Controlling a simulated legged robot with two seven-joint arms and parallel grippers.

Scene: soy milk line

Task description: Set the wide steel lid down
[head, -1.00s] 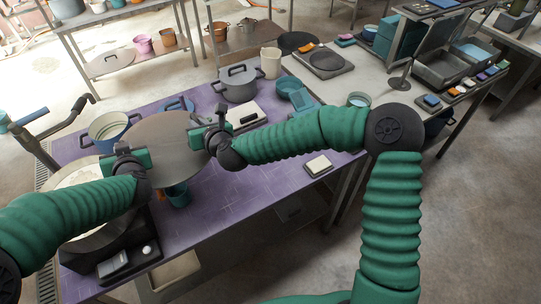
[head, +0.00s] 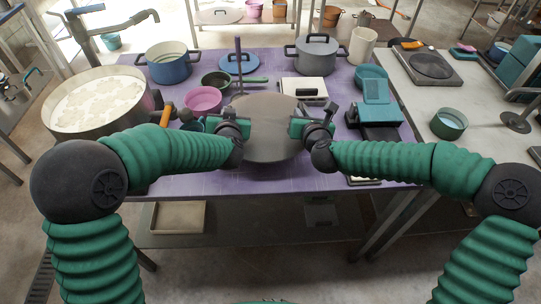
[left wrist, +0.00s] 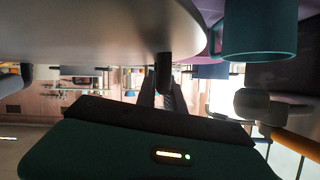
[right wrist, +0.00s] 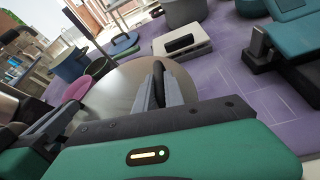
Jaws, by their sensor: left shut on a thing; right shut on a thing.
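The wide steel lid (head: 268,140), a round grey disc, is held between my two grippers over the front middle of the purple table. My left gripper (head: 243,128) is shut at its left rim, and my right gripper (head: 298,127) is shut at its right rim. In the right wrist view the lid (right wrist: 125,88) spreads beyond the fingers, which close on a dark grip at its edge. In the left wrist view the lid (left wrist: 90,25) fills the upper left.
A wide pan of pale curds (head: 98,103) stands at left. A blue pot (head: 169,64), pink bowl (head: 203,100), green pan (head: 217,80) and grey lidded pot (head: 317,60) stand behind the lid. A teal-topped device (head: 376,108) stands at right. Bare purple tabletop (head: 200,184) shows in front.

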